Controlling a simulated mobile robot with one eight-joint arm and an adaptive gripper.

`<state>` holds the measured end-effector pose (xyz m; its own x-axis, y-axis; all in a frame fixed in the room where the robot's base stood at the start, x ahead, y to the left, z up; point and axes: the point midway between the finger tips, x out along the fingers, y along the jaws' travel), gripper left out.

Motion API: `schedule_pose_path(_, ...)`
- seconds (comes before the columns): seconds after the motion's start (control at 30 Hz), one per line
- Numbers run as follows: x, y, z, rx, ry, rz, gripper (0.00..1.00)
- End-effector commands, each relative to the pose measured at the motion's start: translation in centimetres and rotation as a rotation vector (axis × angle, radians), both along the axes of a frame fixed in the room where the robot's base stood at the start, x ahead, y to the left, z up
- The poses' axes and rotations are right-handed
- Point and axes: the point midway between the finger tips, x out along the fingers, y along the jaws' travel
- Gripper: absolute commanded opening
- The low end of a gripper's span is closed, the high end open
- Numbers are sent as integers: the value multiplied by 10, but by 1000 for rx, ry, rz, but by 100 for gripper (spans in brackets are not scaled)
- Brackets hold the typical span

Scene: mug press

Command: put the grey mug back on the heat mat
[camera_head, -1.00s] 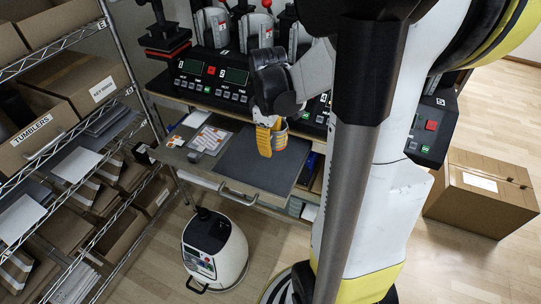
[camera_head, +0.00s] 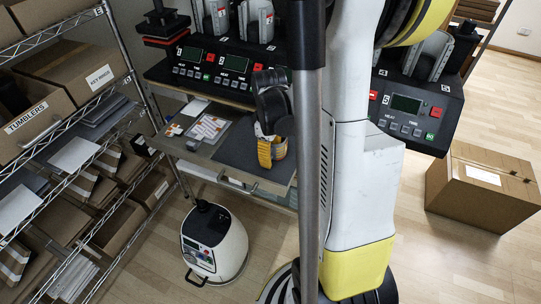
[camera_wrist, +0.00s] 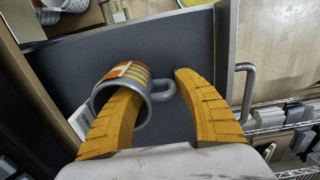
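The grey mug (camera_wrist: 125,73) has an orange, yellow and white striped band. In the wrist view it is on or just above the dark grey heat mat (camera_wrist: 75,65), its mouth turned toward the camera and its handle to the right. My gripper (camera_wrist: 158,82) is open, its yellow fingers wide apart. The left finger overlaps the mug's mouth and appears to reach inside; the right finger is beyond the handle with a small gap. In the head view my gripper (camera_head: 265,148) largely hides the mug (camera_head: 281,149) over the right part of the mat (camera_head: 237,150).
Mug presses with control panels (camera_head: 215,68) stand behind the mat. Sample cards (camera_head: 208,129) lie left of it. A white canister (camera_head: 215,245) stands on the floor below. A wire rack with boxes is at left; a cardboard box (camera_head: 482,190) is on the right floor.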

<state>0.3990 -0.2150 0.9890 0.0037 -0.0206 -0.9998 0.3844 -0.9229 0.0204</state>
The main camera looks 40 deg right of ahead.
Motion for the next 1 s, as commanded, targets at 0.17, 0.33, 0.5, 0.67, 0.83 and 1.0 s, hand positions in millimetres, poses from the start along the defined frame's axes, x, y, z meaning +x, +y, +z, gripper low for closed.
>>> schedule_pose_path(0.17, 0, 0, 0, 0, 0, 0, 49)
schedule_pose_path(0.33, 0, 0, 2, 0, 0, 0, 49)
schedule_pose_path(0.5, 0, 0, 22, 0, 0, 0, 49)
schedule_pose_path(0.67, -1, 1, 59, 0, 0, 0, 49)
schedule_pose_path(0.83, -1, 2, 95, 0, 0, 0, 49)
schedule_pose_path(1.0, -1, 2, 116, 0, 0, 0, 49)
